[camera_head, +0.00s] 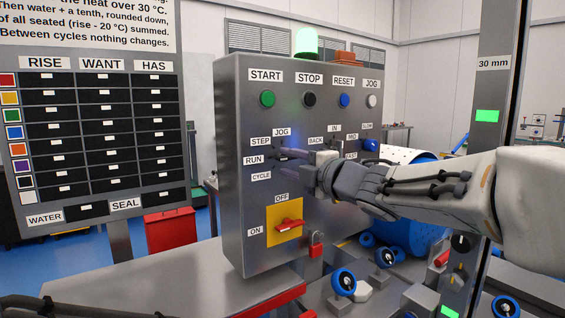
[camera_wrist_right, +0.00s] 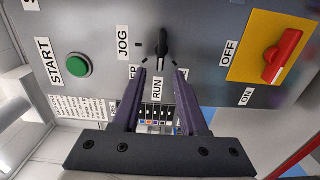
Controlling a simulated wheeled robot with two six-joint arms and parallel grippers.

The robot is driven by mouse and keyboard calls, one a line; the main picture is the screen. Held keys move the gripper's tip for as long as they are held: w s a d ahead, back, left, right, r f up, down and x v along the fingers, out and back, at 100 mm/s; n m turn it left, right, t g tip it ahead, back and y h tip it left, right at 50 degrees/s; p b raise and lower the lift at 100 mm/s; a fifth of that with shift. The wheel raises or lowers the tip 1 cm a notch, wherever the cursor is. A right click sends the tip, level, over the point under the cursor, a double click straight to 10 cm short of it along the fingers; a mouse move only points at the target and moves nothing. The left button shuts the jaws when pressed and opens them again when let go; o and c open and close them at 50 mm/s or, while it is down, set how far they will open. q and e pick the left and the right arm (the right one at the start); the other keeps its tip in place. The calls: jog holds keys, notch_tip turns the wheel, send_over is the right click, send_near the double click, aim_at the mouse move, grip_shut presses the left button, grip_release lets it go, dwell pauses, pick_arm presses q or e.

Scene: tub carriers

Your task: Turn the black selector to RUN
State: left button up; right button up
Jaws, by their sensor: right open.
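The black selector (camera_wrist_right: 162,45) is on the grey control panel, and its long handle lies along the line to the RUN label (camera_wrist_right: 157,90). I cannot tell which end of the handle is its pointer. The JOG label (camera_wrist_right: 123,42) is to its left in the wrist view. The STEP and CYCLE labels are partly hidden by my fingers there. My right gripper (camera_wrist_right: 163,72) is open, with one purple finger on each side of the handle's near end; contact cannot be told. In the head view my right gripper (camera_head: 290,158) hides most of the selector. My left gripper is out of view.
Close by on the panel (camera_head: 235,190) are the green START button (camera_head: 267,98), the red switch (camera_head: 290,224) on its yellow plate and a blue selector (camera_head: 371,145). A red padlock (camera_head: 316,243) hangs below.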

jog(key=v, duration=0.7)
jog(key=shift+s+d, duration=0.2)
jog(key=shift+s, duration=0.05)
jog(key=shift+f, duration=0.1)
